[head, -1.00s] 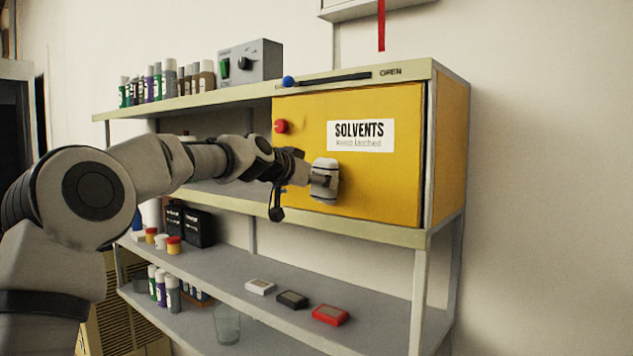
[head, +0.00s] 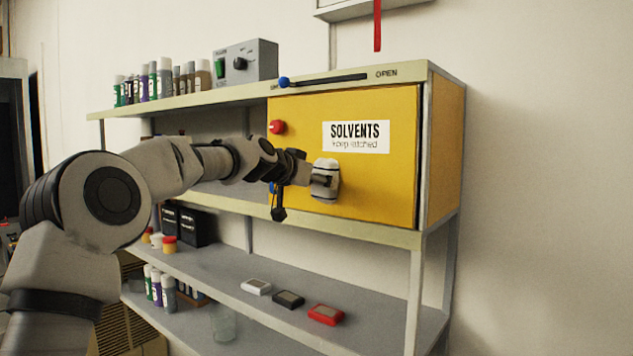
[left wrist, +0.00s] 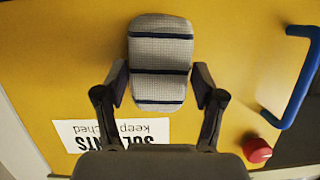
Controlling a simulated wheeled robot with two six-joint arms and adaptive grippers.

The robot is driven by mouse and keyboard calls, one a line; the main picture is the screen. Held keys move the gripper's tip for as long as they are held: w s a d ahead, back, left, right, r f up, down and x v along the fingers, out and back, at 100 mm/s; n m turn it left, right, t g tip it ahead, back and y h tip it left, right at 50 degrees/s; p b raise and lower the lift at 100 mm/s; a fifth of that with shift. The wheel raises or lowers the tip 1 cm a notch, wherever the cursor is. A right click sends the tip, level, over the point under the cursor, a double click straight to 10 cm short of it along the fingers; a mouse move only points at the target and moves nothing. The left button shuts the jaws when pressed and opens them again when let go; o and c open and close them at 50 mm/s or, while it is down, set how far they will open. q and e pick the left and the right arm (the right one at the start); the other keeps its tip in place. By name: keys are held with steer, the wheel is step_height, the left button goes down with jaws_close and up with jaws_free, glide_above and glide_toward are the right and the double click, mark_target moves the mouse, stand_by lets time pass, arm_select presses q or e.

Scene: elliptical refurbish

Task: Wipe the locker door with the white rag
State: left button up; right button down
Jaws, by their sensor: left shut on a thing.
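The yellow locker door (head: 390,190) carries a white SOLVENTS label (head: 356,136) and is closed. My left gripper (head: 314,180) is shut on the white rag (head: 328,187), a pad with dark stripes, in front of the door's lower middle. In the left wrist view the rag (left wrist: 160,55) sits between the two fingers of the gripper (left wrist: 160,82), with the door (left wrist: 60,70) behind it. I cannot tell for sure whether the rag touches the door. My right gripper is in no view.
A red knob (head: 277,127) and a blue handle (left wrist: 298,85) are at the door's left side. A slider with a blue knob (head: 284,82) runs above. Bottles (head: 165,78) and a grey box (head: 240,62) stand on top. Small cases (head: 288,299) lie on the shelf below.

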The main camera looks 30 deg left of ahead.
mark_target(341, 185)
arm_select(q)
steer(key=d, duration=0.2)
steer(key=d+b, duration=0.1)
steer(key=d, duration=0.1)
steer(key=shift+s, duration=0.25)
steer(key=shift+w, duration=0.1)
steer(key=a+p, duration=0.1)
steer(key=a, duration=0.3)
steer(key=shift+w+a, duration=0.1)
steer(key=shift+w, duration=0.05)
steer(key=s+b, duration=0.1)
steer(key=s, duration=0.1)
steer(key=s+b, duration=0.2)
steer(key=s, duration=0.1)
steer(key=shift+s+a, duration=0.2)
steer(key=shift+s, duration=0.1)
